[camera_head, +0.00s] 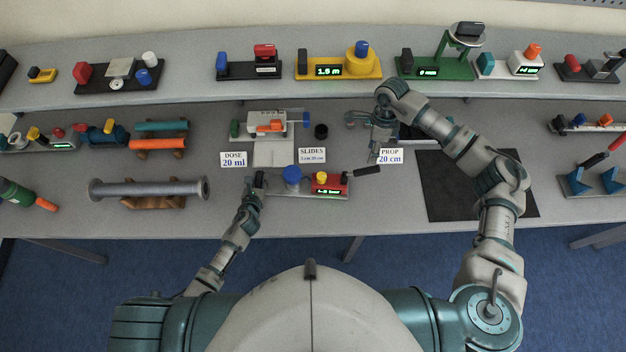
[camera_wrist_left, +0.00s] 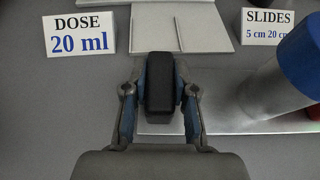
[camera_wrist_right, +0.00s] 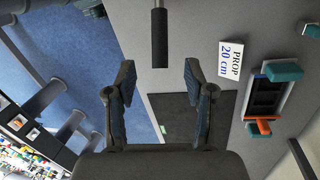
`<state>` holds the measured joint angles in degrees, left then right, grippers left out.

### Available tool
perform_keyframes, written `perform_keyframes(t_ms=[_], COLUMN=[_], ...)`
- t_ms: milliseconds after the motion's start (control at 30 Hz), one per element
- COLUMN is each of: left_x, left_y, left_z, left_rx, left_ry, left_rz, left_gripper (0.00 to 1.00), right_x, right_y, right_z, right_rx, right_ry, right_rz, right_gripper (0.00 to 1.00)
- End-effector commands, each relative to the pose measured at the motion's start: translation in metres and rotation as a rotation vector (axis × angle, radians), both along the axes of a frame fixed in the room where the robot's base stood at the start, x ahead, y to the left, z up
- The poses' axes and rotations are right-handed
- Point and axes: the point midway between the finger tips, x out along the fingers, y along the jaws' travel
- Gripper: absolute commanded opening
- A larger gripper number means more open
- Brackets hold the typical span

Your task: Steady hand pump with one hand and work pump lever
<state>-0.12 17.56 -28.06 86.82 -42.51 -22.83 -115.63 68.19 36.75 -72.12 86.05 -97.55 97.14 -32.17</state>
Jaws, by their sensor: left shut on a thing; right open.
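The hand pump (camera_head: 309,190) has a grey base, a blue cylinder (camera_head: 292,175), a red block with a yellow knob and a green display, and a black lever handle (camera_head: 367,171) sticking out to the right. My left gripper (camera_head: 257,181) is shut on the black block (camera_wrist_left: 163,85) at the pump's left end; both fingers press its sides in the left wrist view. My right gripper (camera_head: 370,119) is open and empty, behind the lever handle in the head view. In the right wrist view the handle (camera_wrist_right: 160,38) lies beyond the gap between the open fingers.
Signs for DOSE (camera_head: 233,160), SLIDES (camera_head: 312,155) and PROP (camera_head: 389,156) stand behind the pump. A dark mat (camera_head: 470,195) lies to the right. A grey roller (camera_head: 148,189) on a wooden stand lies left. Several devices fill the back shelf.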

Motion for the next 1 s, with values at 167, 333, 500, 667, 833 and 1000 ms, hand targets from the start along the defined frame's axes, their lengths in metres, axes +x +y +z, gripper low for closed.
perform_keyframes(t_ms=[167, 333, 500, 667, 833, 1000], left_x=[0.0, 0.0, 0.0, 0.0, 0.0, -0.016], left_y=[0.001, 0.001, 0.001, 0.0, 0.0, 0.002], left_z=[0.0, 0.0, 0.0, 0.0, 0.0, 0.006], left_rx=[0.001, 0.001, 0.001, 0.0, 0.0, 0.001], left_ry=[-0.001, 0.0, 0.0, 0.0, 0.0, 0.0], left_rz=[0.001, 0.001, 0.001, 0.001, 0.0, 0.0], left_gripper=[0.0, 0.0, 0.47, 0.56, 0.56, 0.56], right_x=[0.002, 0.003, 0.003, 0.003, 0.003, 0.003], right_y=[-0.001, -0.001, -0.001, -0.001, -0.001, -0.001], right_z=[0.014, 0.015, 0.015, 0.015, 0.015, 0.015], right_rx=[-0.001, -0.001, -0.001, -0.001, -0.001, -0.001], right_ry=[0.001, 0.002, 0.001, 0.001, 0.001, 0.001], right_rz=[0.0, 0.0, 0.0, 0.0, 0.0, 0.001], right_gripper=[0.53, 0.53, 0.53, 0.53, 0.53, 0.53])
